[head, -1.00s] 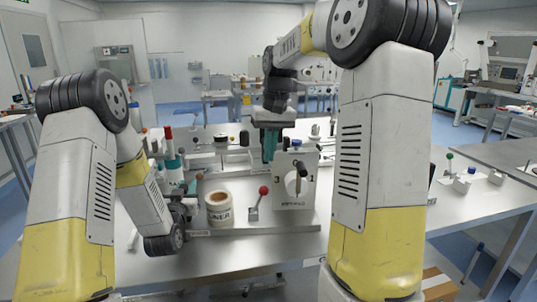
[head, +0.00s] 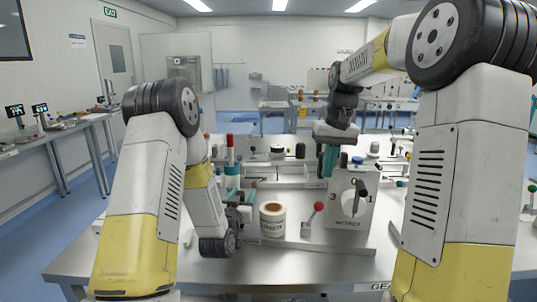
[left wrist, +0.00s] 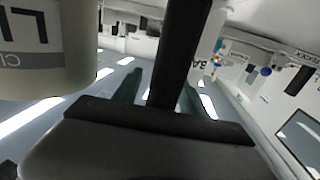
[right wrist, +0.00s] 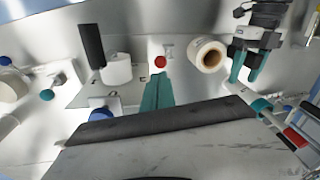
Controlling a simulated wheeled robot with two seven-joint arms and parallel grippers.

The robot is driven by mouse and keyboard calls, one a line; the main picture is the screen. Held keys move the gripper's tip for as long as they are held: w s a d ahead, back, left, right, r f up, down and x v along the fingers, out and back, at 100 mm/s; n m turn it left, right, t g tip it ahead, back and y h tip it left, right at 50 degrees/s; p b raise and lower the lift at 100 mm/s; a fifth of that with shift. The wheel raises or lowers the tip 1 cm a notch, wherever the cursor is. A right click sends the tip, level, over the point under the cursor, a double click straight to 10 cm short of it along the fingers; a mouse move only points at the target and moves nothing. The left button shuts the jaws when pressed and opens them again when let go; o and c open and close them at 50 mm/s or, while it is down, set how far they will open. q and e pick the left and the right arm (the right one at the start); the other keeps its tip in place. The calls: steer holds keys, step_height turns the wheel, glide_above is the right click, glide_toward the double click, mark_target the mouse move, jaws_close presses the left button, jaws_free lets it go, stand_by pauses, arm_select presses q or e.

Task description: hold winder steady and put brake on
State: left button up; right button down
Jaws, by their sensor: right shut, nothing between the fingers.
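A lever with a red ball knob (head: 318,206) stands on the bench plate; its knob also shows in the right wrist view (right wrist: 160,62). Right of it stands a grey box with a dial and dark handle (head: 352,198). I cannot tell which part is the winder. My left gripper (head: 236,197) is just left of the roll, its teal fingers apart; a dark bar crosses between them in the left wrist view (left wrist: 158,90). My right gripper (head: 328,160) is shut and empty above the plate, by the box's back left.
A red-topped column (head: 230,155) stands behind my left gripper. A blue cap (head: 357,160) sits at the box's top. A raised front edge (head: 305,243) runs along the plate.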

arm_select(q)
steer(key=shift+s+r, duration=0.1)
steer(key=s, duration=0.4)
steer(key=s+a, duration=0.1)
steer(key=s, duration=0.2)
steer(key=shift+s, duration=0.1)
stand_by(0.3)
